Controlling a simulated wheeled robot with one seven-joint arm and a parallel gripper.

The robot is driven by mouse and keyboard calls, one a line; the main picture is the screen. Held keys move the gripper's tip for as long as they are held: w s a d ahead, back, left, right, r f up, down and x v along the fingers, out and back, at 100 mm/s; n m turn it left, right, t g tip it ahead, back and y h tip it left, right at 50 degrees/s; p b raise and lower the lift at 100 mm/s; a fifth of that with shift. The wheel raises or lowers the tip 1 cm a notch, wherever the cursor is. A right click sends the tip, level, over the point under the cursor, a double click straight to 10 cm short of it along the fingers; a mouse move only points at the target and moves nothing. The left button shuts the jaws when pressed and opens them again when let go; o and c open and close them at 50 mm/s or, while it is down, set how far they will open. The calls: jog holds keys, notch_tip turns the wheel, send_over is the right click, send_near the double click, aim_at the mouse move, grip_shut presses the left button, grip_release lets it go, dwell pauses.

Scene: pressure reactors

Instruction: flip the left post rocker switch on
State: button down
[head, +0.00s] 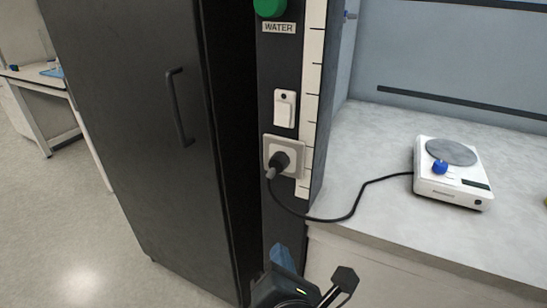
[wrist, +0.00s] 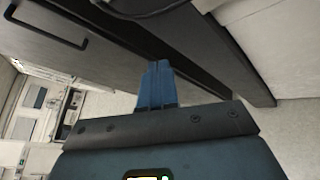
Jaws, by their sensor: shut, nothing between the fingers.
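The white rocker switch (head: 284,108) is on the dark post (head: 283,60), below the WATER label and above a socket. A small dark dot shows at its upper part; I cannot tell its exact tilt. My gripper (head: 284,256) is low in front of the post, well below the switch and apart from it. In the wrist view, the blue fingers of my gripper (wrist: 157,82) are together and empty. The switch does not show in the wrist view.
A plug sits in the socket (head: 270,143), its black cable (head: 345,216) running to a white hotplate (head: 452,174) on the counter (head: 380,135). A green knob (head: 269,6) is above. A black cabinet door (head: 130,100) with a handle (head: 178,108) stands left.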

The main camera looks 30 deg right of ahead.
aim_at(281, 122)
jog(key=w+a+r+g+h, duration=0.1)
jog(key=a+r+g+h, duration=0.1)
jog(key=r, duration=0.8)
jog(key=w+a+r+n+g+h, duration=0.1)
jog(key=a+r+h, duration=0.3)
jog(key=r, duration=0.6)
jog(key=shift+w+a+n+g+h, duration=0.35)
jog(key=shift+w+g+h, duration=0.2)
jog(key=shift+h, duration=0.35)
jog(key=shift+d, duration=0.1)
jog(key=x, duration=1.4)
jog(key=shift+r, duration=0.1)
